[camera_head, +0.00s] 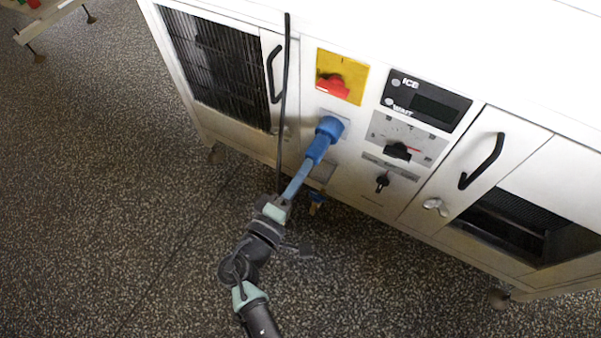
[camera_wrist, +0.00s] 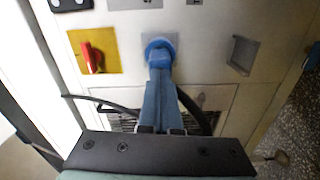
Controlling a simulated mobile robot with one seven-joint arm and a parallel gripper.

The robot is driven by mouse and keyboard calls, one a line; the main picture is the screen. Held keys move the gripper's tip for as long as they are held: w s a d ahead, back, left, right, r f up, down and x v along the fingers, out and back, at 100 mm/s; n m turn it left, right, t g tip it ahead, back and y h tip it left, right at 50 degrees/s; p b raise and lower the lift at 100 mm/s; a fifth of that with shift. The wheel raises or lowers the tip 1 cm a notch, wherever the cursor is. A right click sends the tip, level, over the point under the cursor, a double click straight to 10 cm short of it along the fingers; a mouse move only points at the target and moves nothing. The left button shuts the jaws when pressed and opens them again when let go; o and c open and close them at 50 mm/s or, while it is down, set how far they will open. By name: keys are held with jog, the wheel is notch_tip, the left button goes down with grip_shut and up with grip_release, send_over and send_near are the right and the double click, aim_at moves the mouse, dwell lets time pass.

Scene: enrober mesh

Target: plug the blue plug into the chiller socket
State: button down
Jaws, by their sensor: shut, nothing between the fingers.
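The blue plug (camera_head: 326,132) stands at the chiller socket's grey plate (camera_head: 343,122) on the white cabinet front, below the red switch. It also shows in the wrist view (camera_wrist: 160,48), with its round collar against the plate (camera_wrist: 183,40). No gap shows between plug and plate, but how deep it sits is hidden. My gripper (camera_head: 307,164) reaches up from below with its long light-blue fingers pointing at the plug. In the wrist view the fingers (camera_wrist: 160,74) are together, their tips at or just in front of the plug's near end; contact is unclear.
A red switch on a yellow plate (camera_head: 341,76) is above the plug. Dark knobs (camera_head: 397,151) and a display (camera_head: 427,101) are to its right. A black cable (camera_head: 284,100) hangs past the front near my gripper. Door handles (camera_head: 482,161) stick out. The speckled floor (camera_head: 110,200) is open at left.

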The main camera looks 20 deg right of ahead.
jog(key=shift+w+d+r, duration=0.1)
jog(key=shift+w+d, duration=0.15)
jog(key=shift+d, duration=0.1)
dwell(0.4)
